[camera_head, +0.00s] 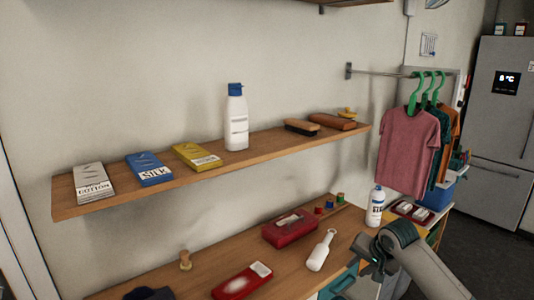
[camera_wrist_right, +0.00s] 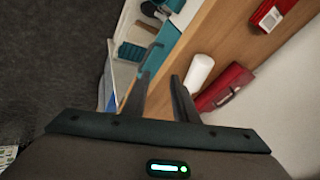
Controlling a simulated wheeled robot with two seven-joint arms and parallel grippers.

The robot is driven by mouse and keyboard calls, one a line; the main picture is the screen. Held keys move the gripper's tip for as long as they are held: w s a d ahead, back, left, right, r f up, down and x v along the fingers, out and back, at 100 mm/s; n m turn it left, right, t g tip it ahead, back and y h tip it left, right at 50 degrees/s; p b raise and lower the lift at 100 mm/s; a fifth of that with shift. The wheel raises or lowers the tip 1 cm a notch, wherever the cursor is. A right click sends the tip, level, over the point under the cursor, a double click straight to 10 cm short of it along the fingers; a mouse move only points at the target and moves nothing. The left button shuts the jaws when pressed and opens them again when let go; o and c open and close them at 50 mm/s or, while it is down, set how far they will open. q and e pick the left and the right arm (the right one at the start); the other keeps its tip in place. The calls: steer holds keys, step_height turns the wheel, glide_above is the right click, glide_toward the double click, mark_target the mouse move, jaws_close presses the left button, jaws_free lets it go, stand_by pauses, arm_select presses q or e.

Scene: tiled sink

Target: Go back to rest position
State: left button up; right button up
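My right gripper (camera_head: 372,258) is at the lower right of the head view, by the front edge of the lower shelf (camera_head: 225,262). In the right wrist view its two dark fingers (camera_wrist_right: 161,82) stand apart with nothing between them. The white long-handled item (camera_head: 320,250) lies on the lower shelf to the gripper's left; it also shows just beyond the right finger in the wrist view (camera_wrist_right: 200,70). It appears apart from the fingers. My left gripper is not in view.
A red box (camera_head: 290,229) and a red pack (camera_head: 241,281) lie on the lower shelf. A white bottle (camera_head: 376,206) stands behind my right gripper. A teal container (camera_head: 338,283) is below the shelf edge. Shirts (camera_head: 408,152) hang at right. Dark floor (camera_wrist_right: 50,65) is clear.

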steer(key=s+d+f+n+b, duration=0.1)
steer(key=s+f, duration=0.2)
steer(key=f, duration=0.9)
steer(key=s+d+f, duration=0.1)
steer(key=s+f, duration=0.1)
steer(key=f, duration=1.1)
steer(key=s+f+n+g+h, duration=0.1)
steer(key=s+f, duration=0.7)
steer(key=f, duration=0.3)
steer(key=s+f+n+g, duration=0.1)
steer(key=s+f, duration=0.7)
steer(key=f, duration=0.2)
steer(key=s+f+n+g+b, duration=0.1)
steer(key=s+f, duration=0.6)
steer(key=s, duration=0.4)
steer(key=s+f+n+b, duration=0.1)
steer(key=s+f+n, duration=0.1)
steer(key=s+f, duration=0.75)
steer(key=s+a+f+n+g, duration=0.1)
steer(key=s+f, duration=0.1)
steer(key=s, duration=1.2)
steer(key=s+a+f+n+g, duration=0.1)
steer(key=s+a+f+n, duration=0.1)
steer(key=s, duration=1.1)
steer(key=shift+s+a+f, duration=0.3)
steer(key=shift+s+f, duration=0.05)
steer(key=shift+f, duration=0.05)
steer(key=shift+o, duration=0.3)
